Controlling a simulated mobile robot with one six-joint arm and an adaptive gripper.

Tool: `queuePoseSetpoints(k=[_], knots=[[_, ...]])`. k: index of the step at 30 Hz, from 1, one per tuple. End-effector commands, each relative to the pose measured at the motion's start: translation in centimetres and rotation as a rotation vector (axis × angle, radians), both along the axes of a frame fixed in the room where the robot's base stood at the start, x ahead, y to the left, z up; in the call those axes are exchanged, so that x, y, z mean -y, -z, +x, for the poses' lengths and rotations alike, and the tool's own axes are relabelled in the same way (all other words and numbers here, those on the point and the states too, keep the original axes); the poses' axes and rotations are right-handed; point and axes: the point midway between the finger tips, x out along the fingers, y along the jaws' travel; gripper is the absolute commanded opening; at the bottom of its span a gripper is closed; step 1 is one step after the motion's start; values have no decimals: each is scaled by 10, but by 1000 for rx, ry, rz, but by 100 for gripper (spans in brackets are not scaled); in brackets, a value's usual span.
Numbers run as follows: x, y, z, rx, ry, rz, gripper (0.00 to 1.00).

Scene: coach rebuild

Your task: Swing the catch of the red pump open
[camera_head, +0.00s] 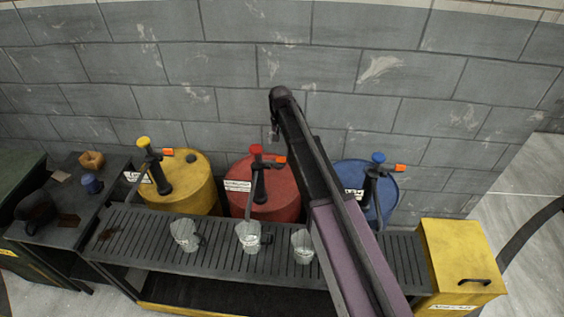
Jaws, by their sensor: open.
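The red pump (259,175) stands on top of the red drum (277,186), behind the slatted bench. It has a red cap, a dark body and a spout reaching down toward the front. Its orange-tipped catch (281,160) sticks out to the right, just below the cap. My arm rises from the lower right, passing right of the red drum. My gripper (275,133) shows small at the arm's far end, above the catch in the picture and apart from it. It is open with nothing seen in it; its fingers are partly hidden.
A yellow drum (197,184) with its pump stands left; a blue drum (386,204) with its pump stands right, partly behind my arm. Several clear jugs stand on the slatted bench (140,230). A yellow box (455,250) is at right. The block wall is behind.

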Motion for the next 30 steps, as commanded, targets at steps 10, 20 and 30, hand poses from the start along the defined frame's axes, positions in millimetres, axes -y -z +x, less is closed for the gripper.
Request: queuePoseSetpoints(k=[10, 20, 30], knots=[[1, 31, 0, 0, 1, 0, 91], [1, 56, 0, 0, 1, 0, 91], [2, 77, 0, 0, 2, 0, 91]])
